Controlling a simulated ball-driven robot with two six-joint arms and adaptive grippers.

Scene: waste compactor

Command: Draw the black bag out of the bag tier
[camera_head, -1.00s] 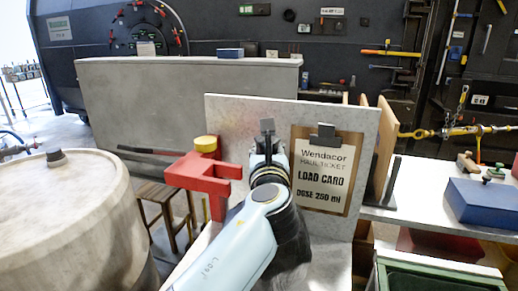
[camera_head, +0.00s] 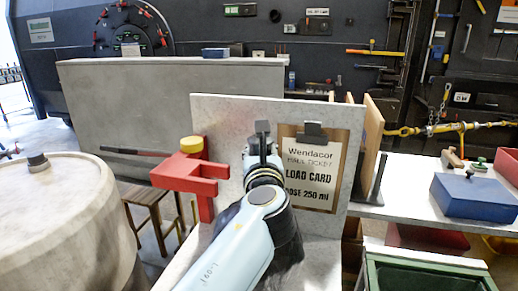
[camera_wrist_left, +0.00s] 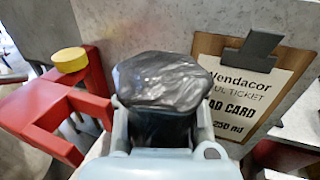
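The black bag (camera_wrist_left: 160,80) shows in the left wrist view as a dark, crumpled, shiny mass, at the end of my light-blue arm parts. In the head view my left arm comes in from the bottom. My left gripper (camera_head: 262,128) is at its far end, in front of the grey upright panel. The fingertips' opening is not clear, and the wrist view does not show the fingers around the bag. A soft dark shape shows beside my forearm in the head view, and I cannot tell whether it is bag. The bag tier is not clearly visible. My right gripper is not in view.
A red bracket (camera_head: 190,175) with a yellow cap stands left of my gripper. A load card (camera_head: 310,170) on a clipboard hangs on the grey panel (camera_head: 220,115) at right. A large drum (camera_head: 50,220) stands left. A blue box (camera_head: 475,197) is on the right counter.

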